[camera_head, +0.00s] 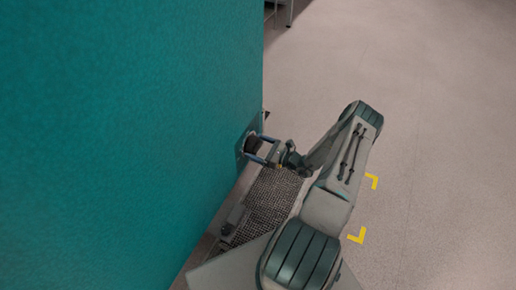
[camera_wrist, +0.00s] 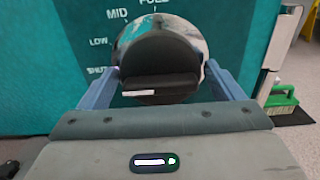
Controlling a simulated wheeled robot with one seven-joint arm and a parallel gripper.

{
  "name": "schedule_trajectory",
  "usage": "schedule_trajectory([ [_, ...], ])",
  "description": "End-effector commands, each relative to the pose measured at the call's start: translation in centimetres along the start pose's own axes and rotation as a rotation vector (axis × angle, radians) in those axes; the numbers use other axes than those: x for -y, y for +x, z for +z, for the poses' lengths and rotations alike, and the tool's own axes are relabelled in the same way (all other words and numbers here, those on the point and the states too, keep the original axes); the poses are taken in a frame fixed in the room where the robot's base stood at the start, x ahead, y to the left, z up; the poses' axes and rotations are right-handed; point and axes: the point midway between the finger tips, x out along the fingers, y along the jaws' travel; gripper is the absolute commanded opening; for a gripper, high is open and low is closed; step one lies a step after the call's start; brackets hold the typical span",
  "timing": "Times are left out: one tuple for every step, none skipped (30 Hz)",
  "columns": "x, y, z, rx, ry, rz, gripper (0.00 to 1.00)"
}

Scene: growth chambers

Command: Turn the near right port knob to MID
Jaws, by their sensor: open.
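The port knob (camera_wrist: 160,55) is a dark round knob with a raised grip bar, on a teal panel in the wrist view. A white mark shows on the left part of the bar, towards the SHUT side. The labels SHUT, LOW, MID and FULL run from the left up over the top; FULL is partly cut off. My gripper (camera_wrist: 162,72) is open, with one blue finger on each side of the knob; I cannot tell whether they touch it. In the head view the knob (camera_head: 251,144) is small and partly hidden by my gripper (camera_head: 259,150).
The teal chamber wall (camera_head: 120,130) fills the left of the head view. A dark mesh mat (camera_head: 268,203) lies beside its foot. Yellow corner marks (camera_head: 357,235) are on the open floor to the right. A green-handled brush (camera_wrist: 282,97) is at the right in the wrist view.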

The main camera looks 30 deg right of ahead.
Motion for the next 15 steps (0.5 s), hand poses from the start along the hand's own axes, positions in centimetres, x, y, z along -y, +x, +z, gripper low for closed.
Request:
schedule_trajectory([
  [0.0,0.03,0.02,0.0,0.0,0.0,0.87],
  [0.0,0.02,0.02,0.0,0.0,0.0,0.87],
  [0.0,0.01,0.02,0.0,0.0,0.0,0.87],
  [0.0,0.01,0.02,0.0,0.0,0.0,0.87],
  [0.0,0.01,0.02,0.0,0.0,0.0,0.87],
  [0.0,0.0,0.02,0.0,0.0,0.0,0.82],
  [0.0,0.0,0.02,0.0,0.0,0.0,0.73],
  [0.0,0.0,0.02,0.0,0.0,0.0,0.65],
  [-0.01,0.0,0.02,0.0,0.0,0.0,0.54],
  [0.0,-0.01,0.02,0.0,0.0,0.0,0.54],
  [-0.01,-0.01,0.01,0.0,0.0,0.0,0.54],
  [-0.01,-0.01,0.01,0.0,0.0,0.0,0.54],
  [-0.01,-0.01,0.01,0.0,0.001,0.0,0.54],
  [-0.01,-0.02,0.01,0.0,0.001,0.0,0.54],
  [-0.01,-0.02,0.01,0.0,0.004,0.0,0.54],
])
